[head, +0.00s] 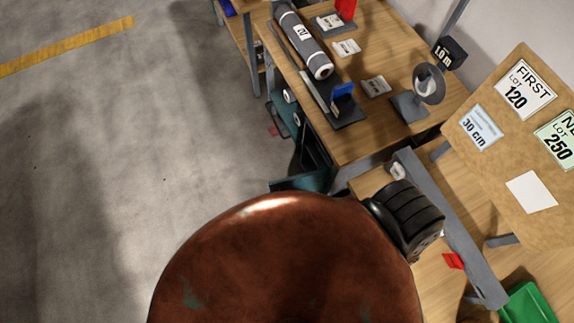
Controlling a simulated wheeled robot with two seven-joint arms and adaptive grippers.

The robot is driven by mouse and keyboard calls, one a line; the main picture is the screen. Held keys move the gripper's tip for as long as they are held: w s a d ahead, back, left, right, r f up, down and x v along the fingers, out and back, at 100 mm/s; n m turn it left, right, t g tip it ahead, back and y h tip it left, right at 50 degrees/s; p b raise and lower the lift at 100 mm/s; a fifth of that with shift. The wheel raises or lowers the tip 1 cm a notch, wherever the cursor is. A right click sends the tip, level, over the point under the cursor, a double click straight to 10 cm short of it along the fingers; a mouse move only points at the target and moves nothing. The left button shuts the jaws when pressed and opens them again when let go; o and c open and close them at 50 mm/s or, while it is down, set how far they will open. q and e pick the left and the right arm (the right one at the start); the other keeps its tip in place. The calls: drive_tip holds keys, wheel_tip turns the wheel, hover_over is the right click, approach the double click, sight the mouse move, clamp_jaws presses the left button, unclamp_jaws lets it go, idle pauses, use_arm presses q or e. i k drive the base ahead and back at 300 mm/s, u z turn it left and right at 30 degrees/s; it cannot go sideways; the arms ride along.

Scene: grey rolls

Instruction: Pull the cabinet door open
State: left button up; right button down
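A dark teal cabinet (284,116) shows under the near edge of the wooden bench. A teal panel (302,181), possibly its door, shows just above the large brown shape in the foreground. That shape hides whatever lies below the panel. I cannot tell how far the door stands open or where its handle is. A black ribbed part shows at the right of the brown shape, but no gripper fingers can be made out. Neither gripper is clearly in view.
The wooden bench (385,134) carries a grey roll (303,40), a dark stand with a blue piece (343,90), a round grey device (428,84) and labels. A sign board (480,170) and green bin (531,305) are at right. Open concrete floor (110,150) lies left.

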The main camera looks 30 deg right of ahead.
sight(316, 181)
drive_tip(key=z, duration=3.2)
drive_tip(key=k, duration=1.55)
drive_tip(key=u, duration=1.65)
